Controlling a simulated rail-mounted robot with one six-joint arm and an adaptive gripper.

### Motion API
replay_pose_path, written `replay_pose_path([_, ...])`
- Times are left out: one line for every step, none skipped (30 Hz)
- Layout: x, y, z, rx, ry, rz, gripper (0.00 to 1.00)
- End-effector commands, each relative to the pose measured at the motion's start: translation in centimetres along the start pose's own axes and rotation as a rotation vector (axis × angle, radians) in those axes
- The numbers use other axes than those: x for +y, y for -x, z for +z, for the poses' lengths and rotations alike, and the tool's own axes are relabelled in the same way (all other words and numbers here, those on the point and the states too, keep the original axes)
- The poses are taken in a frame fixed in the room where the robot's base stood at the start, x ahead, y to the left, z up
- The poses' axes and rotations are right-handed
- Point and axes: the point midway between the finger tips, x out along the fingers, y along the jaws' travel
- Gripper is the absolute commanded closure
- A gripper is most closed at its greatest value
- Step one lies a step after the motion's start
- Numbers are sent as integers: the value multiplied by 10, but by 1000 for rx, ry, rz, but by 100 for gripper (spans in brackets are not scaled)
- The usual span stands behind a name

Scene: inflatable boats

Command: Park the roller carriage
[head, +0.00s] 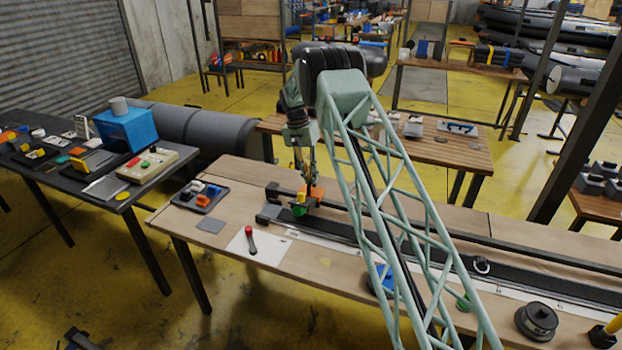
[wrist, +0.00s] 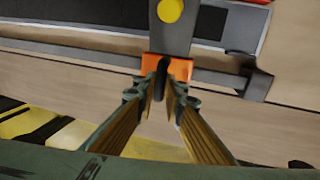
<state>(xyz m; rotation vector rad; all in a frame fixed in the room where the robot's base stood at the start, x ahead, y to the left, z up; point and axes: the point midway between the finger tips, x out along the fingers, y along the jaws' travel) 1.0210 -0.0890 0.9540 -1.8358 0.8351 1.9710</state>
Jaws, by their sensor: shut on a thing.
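The roller carriage has an orange block (head: 317,191) and sits on a dark rail at the far side of the wooden bench. In the wrist view its orange body (wrist: 179,68) bears a grey plate with a yellow round knob (wrist: 170,11) and a dark upright grip. My gripper (head: 307,182) is over the carriage. In the wrist view my gripper (wrist: 160,93) has its fingers closed on the dark grip. A bracket-like rail end (wrist: 257,80) stands to the right of the carriage there, with a short gap between them. The carriage's underside is hidden.
A long black strip (head: 400,248) lies along the bench (head: 180,222). A red-handled tool (head: 250,240) lies on a white sheet in front. A small tray (head: 200,197) of parts is at the left, and a dark round weight (head: 537,320) at the right.

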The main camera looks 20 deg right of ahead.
Motion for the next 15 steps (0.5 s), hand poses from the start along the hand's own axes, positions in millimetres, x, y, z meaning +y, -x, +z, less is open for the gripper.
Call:
replay_pose_path([-3,3,-2,8,0,-7,100])
replay_pose_path([-3,3,-2,8,0,-7,100])
replay_pose_path([-4,3,-2,9,0,-7,100])
replay_pose_path([-4,3,-2,9,0,-8,100])
replay_pose_path([-4,4,-3,9,0,-8,88])
replay_pose_path([-4,4,-2,9,1,-8,84])
replay_pose_path([-4,4,-2,9,1,-8,81])
replay_pose_path([-4,3,-2,8,1,-7,78])
replay_pose_path([-3,3,-2,8,1,-7,76])
replay_pose_path([-3,3,-2,7,1,-6,76])
replay_pose_path([-3,3,-2,7,1,-6,76])
replay_pose_path([-3,2,-2,7,1,-5,76])
replay_pose_path([-3,2,-2,6,1,-5,76])
replay_pose_path([-2,2,-2,6,1,-5,76])
replay_pose_path([-2,2,-1,6,1,-5,76])
